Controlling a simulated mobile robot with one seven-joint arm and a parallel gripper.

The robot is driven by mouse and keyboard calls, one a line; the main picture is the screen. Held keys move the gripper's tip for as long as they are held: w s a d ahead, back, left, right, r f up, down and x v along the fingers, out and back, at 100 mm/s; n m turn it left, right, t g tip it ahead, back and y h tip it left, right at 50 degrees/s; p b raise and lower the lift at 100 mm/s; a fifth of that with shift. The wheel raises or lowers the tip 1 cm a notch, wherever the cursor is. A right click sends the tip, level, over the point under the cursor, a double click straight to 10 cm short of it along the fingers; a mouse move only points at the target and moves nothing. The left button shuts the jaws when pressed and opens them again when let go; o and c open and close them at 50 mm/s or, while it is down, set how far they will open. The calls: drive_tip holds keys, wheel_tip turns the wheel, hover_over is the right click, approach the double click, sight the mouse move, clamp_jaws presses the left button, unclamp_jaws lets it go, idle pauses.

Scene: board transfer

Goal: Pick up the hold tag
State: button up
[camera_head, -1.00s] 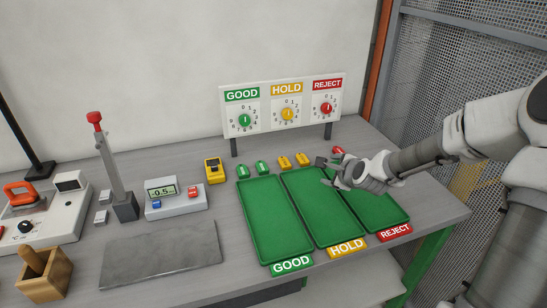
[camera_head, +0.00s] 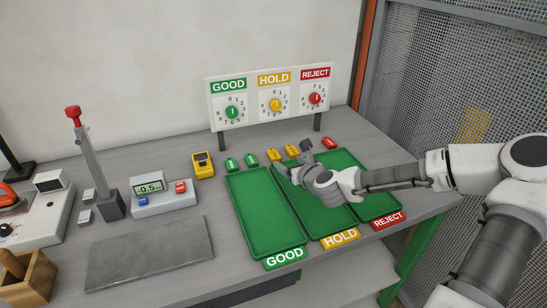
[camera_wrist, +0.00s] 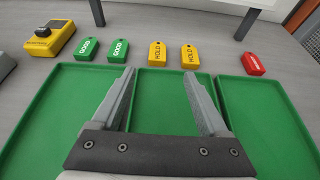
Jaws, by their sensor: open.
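Two yellow hold tags lie side by side on the grey table behind the middle tray. In the wrist view the left hold tag (camera_wrist: 157,54) and the right hold tag (camera_wrist: 190,57) lie ahead of my gripper (camera_wrist: 170,80). They also show in the head view, the left one (camera_head: 273,155) and the right one (camera_head: 291,150). My gripper (camera_head: 294,160) is open and empty, over the far part of the middle green tray (camera_wrist: 168,85). In the wrist view both tags appear between the finger lines, apart from the fingertips.
Two green tags (camera_wrist: 118,51) lie left of the hold tags and a red tag (camera_wrist: 252,64) lies right. Green trays stand left (camera_wrist: 50,110) and right (camera_wrist: 265,110). A dial board (camera_head: 272,100) on posts stands behind. A yellow device (camera_head: 203,165) sits further left.

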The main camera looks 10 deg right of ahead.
approach(275, 155)
drive_tip(key=x, duration=0.2)
drive_tip(key=shift+w+d, duration=0.1)
drive_tip(key=shift+w, duration=0.35)
drive_tip(key=shift+x, duration=2.8)
drive_tip(key=shift+s+f, duration=0.1)
drive_tip(key=shift+s, duration=0.05)
clamp_jaws()
